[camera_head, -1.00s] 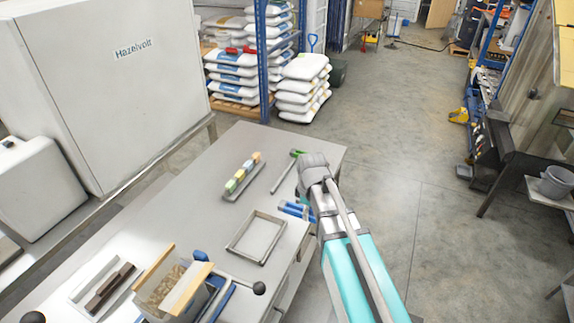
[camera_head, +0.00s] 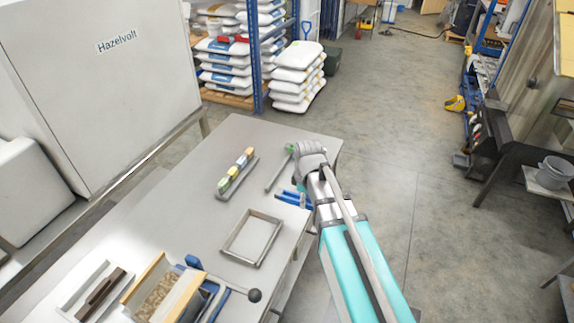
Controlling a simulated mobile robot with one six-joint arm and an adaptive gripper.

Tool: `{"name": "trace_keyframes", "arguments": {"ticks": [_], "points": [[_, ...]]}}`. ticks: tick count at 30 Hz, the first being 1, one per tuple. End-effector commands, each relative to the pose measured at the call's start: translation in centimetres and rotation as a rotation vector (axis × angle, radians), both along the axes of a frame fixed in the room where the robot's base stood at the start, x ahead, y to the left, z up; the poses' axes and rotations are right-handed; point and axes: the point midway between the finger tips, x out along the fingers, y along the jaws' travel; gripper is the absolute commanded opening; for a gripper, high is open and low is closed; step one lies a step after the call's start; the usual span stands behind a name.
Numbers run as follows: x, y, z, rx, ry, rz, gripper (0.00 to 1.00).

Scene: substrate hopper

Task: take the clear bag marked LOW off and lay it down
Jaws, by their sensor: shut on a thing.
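My gripper (camera_head: 309,150) is at the far right corner of the grey bench, seen from behind and above. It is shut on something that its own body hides. A thin grey bar with a green end (camera_head: 290,149) lies right beside it on the left; I cannot tell whether they touch. I cannot make out a clear bag or a LOW mark anywhere. A wood-sided box of brown substrate (camera_head: 157,292) stands at the bench's near left.
An empty shallow frame (camera_head: 252,238) lies mid-bench (camera_head: 195,225). A rack of coloured blocks (camera_head: 237,172) is behind it. Blue-handled items (camera_head: 293,198) lie at the right edge. A lever with a black knob (camera_head: 254,295) juts out at the front. Bench surface between them is clear.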

Motion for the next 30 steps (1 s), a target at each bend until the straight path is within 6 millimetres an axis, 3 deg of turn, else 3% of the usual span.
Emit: {"name": "trace_keyframes", "arguments": {"ticks": [8, 24, 30], "points": [[2.0, 0.9, -0.1, 0.0, 0.0, 0.004, 0.0], [14.3, 5.3, -0.7, 0.0, 0.0, 0.004, 0.0], [16.4, 6.1, -0.8, 0.0, 0.0, 0.004, 0.0]]}}
